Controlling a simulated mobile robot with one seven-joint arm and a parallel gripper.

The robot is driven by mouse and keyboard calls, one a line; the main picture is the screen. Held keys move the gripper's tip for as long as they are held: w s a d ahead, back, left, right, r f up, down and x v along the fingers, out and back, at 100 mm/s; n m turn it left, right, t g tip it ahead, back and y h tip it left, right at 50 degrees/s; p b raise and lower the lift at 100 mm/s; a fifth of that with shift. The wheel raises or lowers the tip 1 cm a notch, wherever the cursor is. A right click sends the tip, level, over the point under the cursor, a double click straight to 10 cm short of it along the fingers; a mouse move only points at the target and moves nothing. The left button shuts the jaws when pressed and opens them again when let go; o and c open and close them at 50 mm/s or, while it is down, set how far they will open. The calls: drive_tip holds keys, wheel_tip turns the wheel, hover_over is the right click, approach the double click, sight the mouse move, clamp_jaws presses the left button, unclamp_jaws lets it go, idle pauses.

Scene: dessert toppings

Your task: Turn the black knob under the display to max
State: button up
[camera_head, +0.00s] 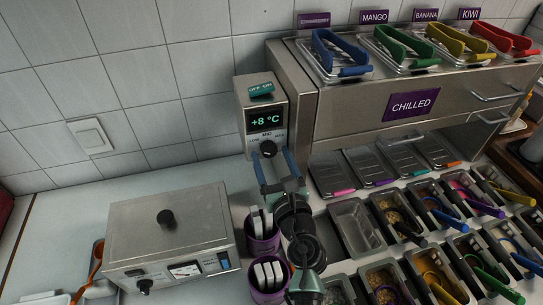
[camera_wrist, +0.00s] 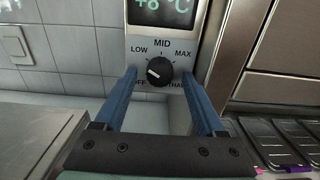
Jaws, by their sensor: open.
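The black knob (camera_head: 267,148) sits low on the front of a grey control box (camera_head: 251,92), under a display (camera_head: 264,121) reading +8 °C. In the wrist view the knob (camera_wrist: 159,71) shows a white mark on its left side, roughly toward LOW. The labels LOW, MID and MAX run left to right above it; OFF and another label are partly hidden by my fingers. My gripper (camera_head: 271,156) is open, its two blue fingers reaching up to either side of the knob. In the wrist view (camera_wrist: 159,74) gaps show between the fingertips and the knob.
A steel CHILLED cabinet (camera_head: 412,106) stands close to the right of the control box. Below it are several topping containers. A metal box (camera_head: 168,237) with its own black knob (camera_head: 167,218) stands at the left. Purple cups (camera_head: 262,240) stand beside my arm.

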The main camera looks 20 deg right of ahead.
drive_tip(key=shift+w, duration=0.25)
clamp_jaws()
